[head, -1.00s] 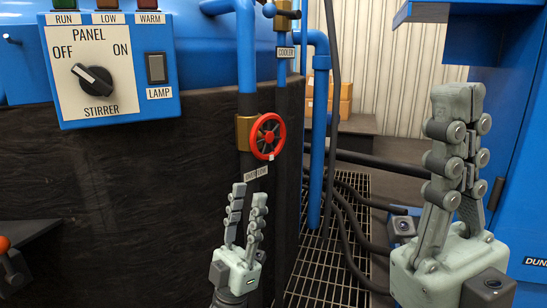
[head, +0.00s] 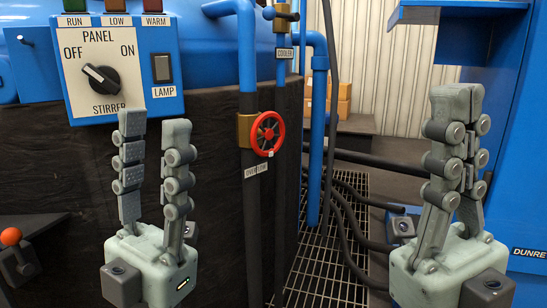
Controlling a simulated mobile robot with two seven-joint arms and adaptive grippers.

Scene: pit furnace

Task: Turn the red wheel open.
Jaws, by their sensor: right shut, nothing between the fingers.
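The red wheel (head: 267,133) is a small handwheel with dark spokes on a brass-coloured valve body (head: 244,131). It sits on a dark vertical pipe (head: 252,215), and a small white mark shows at its lower rim. My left gripper (head: 153,122) is upright and open, with nothing between its fingers. It is left of the wheel, apart from it and nearer the camera. My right gripper (head: 455,95) is upright, shut and empty, well to the right of the wheel. Nothing hides the wheel.
A blue control panel (head: 120,65) with a stirrer knob and lamp switch is at upper left, behind my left gripper. A blue pipe (head: 318,140) stands right of the wheel. A lever with an orange knob (head: 11,237) is at lower left. Dark hoses cross the floor grating (head: 320,275).

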